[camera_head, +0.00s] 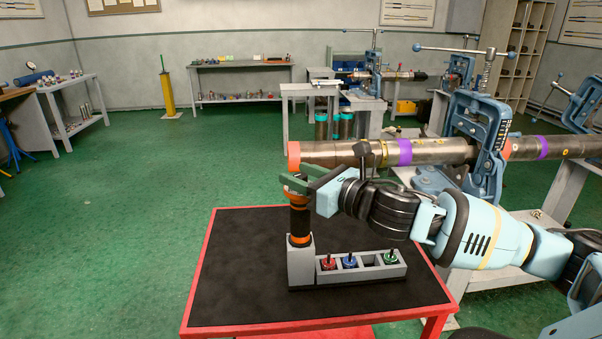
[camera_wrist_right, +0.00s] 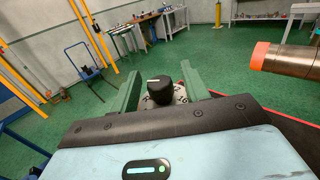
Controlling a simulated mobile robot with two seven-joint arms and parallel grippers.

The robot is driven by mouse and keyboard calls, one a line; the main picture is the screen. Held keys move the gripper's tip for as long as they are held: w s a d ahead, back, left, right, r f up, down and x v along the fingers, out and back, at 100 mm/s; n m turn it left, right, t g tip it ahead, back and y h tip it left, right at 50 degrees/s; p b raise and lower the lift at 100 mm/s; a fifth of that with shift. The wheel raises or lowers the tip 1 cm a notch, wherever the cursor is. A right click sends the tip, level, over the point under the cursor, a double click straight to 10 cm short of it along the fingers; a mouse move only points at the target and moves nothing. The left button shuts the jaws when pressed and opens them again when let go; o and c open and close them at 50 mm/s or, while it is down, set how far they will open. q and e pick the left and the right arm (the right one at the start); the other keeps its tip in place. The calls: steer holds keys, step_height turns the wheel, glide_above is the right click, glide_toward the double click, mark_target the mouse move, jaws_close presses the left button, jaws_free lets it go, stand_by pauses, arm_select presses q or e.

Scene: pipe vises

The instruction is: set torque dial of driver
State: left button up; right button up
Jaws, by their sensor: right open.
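The driver (camera_head: 300,215), black with orange bands, stands upright in a grey holder (camera_head: 301,266) on the table. Its torque dial (camera_wrist_right: 160,86) shows in the right wrist view as a black knob with a white mark, above a pale ring with dark markings. My right gripper (camera_head: 299,178) is at the driver's top, with its green fingers open on either side of the dial. Clear gaps show between the dial and both fingers in the wrist view. In the head view the fingers hide the dial. My left gripper is out of view.
The red-edged table (camera_head: 240,290) has a black top, mostly bare on the left. Red (camera_head: 328,262), blue (camera_head: 349,261) and green (camera_head: 390,258) pieces sit in the grey rack. A long pipe (camera_head: 335,152) in a blue vise (camera_head: 478,125) runs just above and behind my right gripper.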

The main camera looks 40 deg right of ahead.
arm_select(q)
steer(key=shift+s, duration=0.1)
arm_select(e)
steer(key=shift+w+a, duration=0.1)
steer(key=shift+w, duration=0.05)
steer(key=shift+c, duration=0.4)
